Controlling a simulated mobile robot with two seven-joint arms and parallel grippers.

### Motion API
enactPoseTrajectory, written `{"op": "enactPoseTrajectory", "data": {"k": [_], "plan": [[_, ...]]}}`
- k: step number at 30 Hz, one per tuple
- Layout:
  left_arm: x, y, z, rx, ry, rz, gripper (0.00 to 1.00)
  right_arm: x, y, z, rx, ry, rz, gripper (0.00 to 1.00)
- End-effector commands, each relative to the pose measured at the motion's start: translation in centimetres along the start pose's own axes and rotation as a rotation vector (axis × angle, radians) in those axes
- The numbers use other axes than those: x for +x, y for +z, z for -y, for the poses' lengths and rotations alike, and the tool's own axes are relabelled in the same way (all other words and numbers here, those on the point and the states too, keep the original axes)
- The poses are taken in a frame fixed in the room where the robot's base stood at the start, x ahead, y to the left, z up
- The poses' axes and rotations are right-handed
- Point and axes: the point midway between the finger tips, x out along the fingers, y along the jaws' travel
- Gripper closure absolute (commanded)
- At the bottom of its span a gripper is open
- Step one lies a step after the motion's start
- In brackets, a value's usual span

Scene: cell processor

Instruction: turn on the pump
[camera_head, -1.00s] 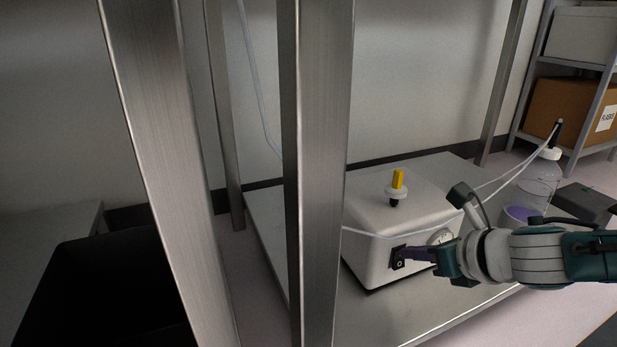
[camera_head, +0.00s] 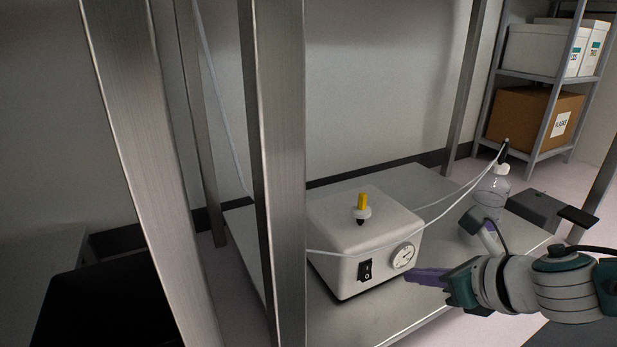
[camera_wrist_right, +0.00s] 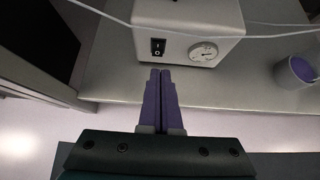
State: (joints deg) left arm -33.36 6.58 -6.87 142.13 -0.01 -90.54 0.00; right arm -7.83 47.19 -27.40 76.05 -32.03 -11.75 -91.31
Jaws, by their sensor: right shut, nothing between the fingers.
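The pump is a white box (camera_head: 345,240) on the metal shelf, with a yellow-topped fitting (camera_head: 362,206) on its top. Its front face has a black rocker switch (camera_head: 365,270) and a round dial (camera_head: 403,255). The switch also shows in the right wrist view (camera_wrist_right: 158,47), with a white mark in its upper and lower halves. My right gripper (camera_head: 411,277), with purple fingers, is shut and empty, in front of the pump below the dial. In the wrist view its closed fingertips (camera_wrist_right: 160,72) are below the switch, apart from it. My left gripper is not in view.
A metal post (camera_head: 275,170) stands left of the pump. Thin tubing runs across the pump's front to a clear bottle (camera_head: 492,192) at the right. A dark grey box (camera_head: 536,208) sits beyond it. A rack with boxes (camera_head: 520,118) stands at back right.

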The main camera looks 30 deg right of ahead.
Motion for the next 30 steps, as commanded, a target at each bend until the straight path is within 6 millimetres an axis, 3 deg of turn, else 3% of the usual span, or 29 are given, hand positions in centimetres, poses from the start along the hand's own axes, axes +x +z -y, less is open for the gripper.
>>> {"op": "enactPoseTrajectory", "data": {"k": [1, 6, 24, 27, 30], "plan": [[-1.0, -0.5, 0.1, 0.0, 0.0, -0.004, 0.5, -1.1, 0.3, -0.1, 0.0, 0.001, -0.003, 1.0], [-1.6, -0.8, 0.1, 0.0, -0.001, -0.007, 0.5, -2.2, 0.2, -0.1, 0.001, 0.001, -0.002, 1.0], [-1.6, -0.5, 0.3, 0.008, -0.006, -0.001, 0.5, -2.3, 0.2, -0.1, 0.001, 0.0, -0.001, 1.0], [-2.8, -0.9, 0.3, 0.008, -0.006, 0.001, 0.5, -3.2, 1.3, -0.4, 0.037, -0.004, 0.003, 1.0], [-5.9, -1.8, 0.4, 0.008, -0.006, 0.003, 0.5, -5.3, 3.9, -1.5, 0.146, -0.013, 0.013, 1.0]]}}
